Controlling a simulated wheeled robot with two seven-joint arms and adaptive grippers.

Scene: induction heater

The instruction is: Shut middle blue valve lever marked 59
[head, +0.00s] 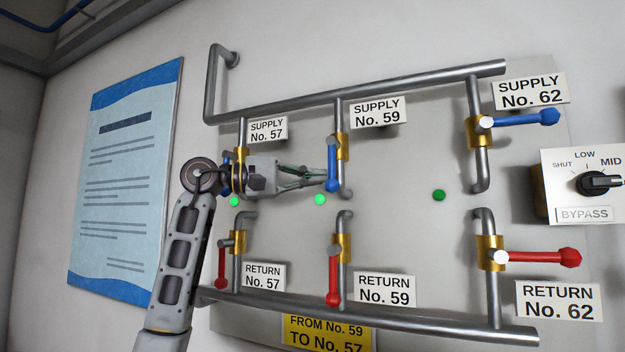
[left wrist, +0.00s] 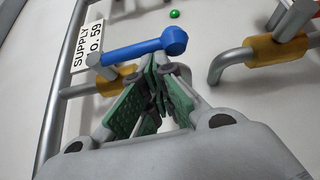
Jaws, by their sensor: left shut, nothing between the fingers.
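The middle blue valve lever (head: 332,168) sits on a brass valve body (head: 341,146) beside the SUPPLY No. 59 sign (head: 378,112). It hangs down, roughly along its vertical pipe. My left gripper (head: 322,180) comes from the left with its fingertips at the lever's lower end. It is shut and empty. In the left wrist view the blue lever (left wrist: 140,47) crosses just beyond the closed green-padded fingers (left wrist: 158,85). I cannot tell whether they touch it. My right gripper is not in view.
The blue lever (head: 522,119) at No. 62 points right, across its pipe. Red return levers hang at No. 57 (head: 221,268) and No. 59 (head: 333,284); the No. 62 red lever (head: 540,257) points right. A bypass knob (head: 597,183) is at right.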

